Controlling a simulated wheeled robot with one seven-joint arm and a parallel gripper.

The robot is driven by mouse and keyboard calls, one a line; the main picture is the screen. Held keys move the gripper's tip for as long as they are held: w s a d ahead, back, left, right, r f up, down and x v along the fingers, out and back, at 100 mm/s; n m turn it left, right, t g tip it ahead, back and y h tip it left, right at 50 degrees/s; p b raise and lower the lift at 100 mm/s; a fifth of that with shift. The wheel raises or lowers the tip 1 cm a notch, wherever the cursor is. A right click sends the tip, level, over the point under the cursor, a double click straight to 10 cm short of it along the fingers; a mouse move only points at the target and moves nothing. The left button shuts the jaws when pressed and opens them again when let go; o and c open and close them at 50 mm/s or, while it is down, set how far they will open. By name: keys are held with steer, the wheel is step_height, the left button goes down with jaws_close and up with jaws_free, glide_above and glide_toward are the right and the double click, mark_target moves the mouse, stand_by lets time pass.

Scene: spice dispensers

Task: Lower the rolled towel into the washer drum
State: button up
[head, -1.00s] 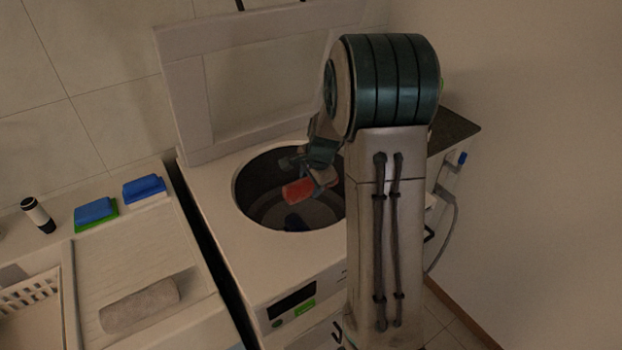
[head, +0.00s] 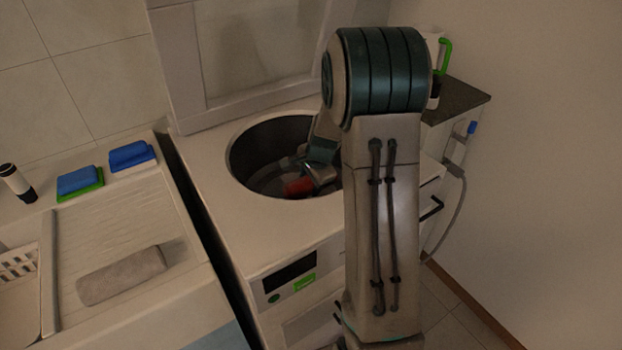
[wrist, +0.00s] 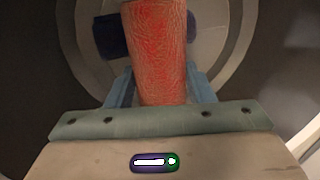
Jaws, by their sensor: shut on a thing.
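A red rolled towel (head: 298,186) is low inside the round opening of the washer drum (head: 258,150). My gripper (head: 315,178) is inside the opening, shut on the towel. In the wrist view the red towel (wrist: 157,50) stands between the two blue fingers (wrist: 158,88), with the grey drum bottom (wrist: 215,40) behind it. A dark blue item (wrist: 111,36) lies in the drum behind the towel, to the left. My arm hides the right part of the drum opening in the head view.
The washer's raised lid (head: 255,60) stands behind the opening. A grey rolled towel (head: 121,274) lies on the drainboard at left, near two blue-topped sponges (head: 80,180) (head: 132,155). A white basket (head: 20,264) is at far left. A dark-topped cabinet (head: 458,104) stands right.

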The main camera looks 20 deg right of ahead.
steer(key=shift+f, duration=0.35)
steer(key=o, duration=1.1)
steer(key=p+v, duration=0.1)
steer(key=v, duration=1.3)
